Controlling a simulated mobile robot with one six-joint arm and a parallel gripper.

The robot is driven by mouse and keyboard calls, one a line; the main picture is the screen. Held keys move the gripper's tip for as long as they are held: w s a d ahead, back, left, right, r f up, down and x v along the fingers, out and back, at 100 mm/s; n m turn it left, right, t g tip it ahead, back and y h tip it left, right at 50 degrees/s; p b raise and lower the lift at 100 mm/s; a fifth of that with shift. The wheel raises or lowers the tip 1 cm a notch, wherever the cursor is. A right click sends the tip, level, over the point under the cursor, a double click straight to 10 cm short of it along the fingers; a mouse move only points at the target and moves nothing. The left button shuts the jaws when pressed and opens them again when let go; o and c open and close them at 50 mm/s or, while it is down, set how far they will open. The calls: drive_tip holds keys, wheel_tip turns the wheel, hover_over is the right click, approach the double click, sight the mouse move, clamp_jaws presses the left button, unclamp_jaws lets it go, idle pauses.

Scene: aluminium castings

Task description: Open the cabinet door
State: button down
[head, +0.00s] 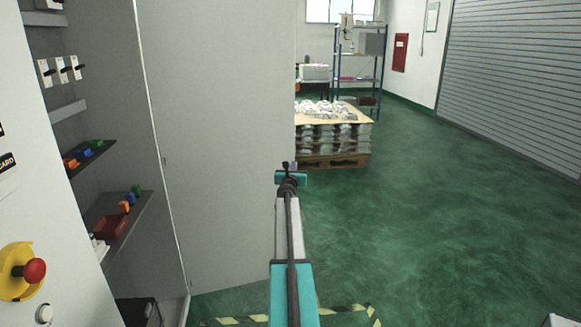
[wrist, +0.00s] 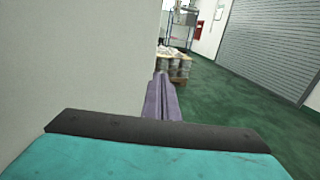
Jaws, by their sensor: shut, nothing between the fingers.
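The cabinet door (head: 220,130) is a plain light grey panel. It stands wide open, swung out from the cabinet (head: 85,100), whose shelved inside shows at the left. No handle shows on the visible face. My gripper (head: 289,166) is shut and empty near the door's free right edge, in front of it in the head view. I cannot tell if it touches the door. In the wrist view the closed purple fingers (wrist: 161,84) point forward along the right edge of the door (wrist: 75,65).
Shelves (head: 125,225) inside the cabinet hold small coloured parts and a red bin. A red stop button (head: 33,271) is at the left. A pallet of castings (head: 333,135) stands beyond the door. Green floor (head: 450,210) to the right is mostly free, up to a roller shutter (head: 520,80).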

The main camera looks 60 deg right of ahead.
drive_tip(key=s+a+b, duration=0.1)
drive_tip(key=s+a, duration=0.3)
drive_tip(key=s, duration=0.1)
drive_tip(key=shift+s+a, duration=0.15)
idle(0.3)
idle(0.4)
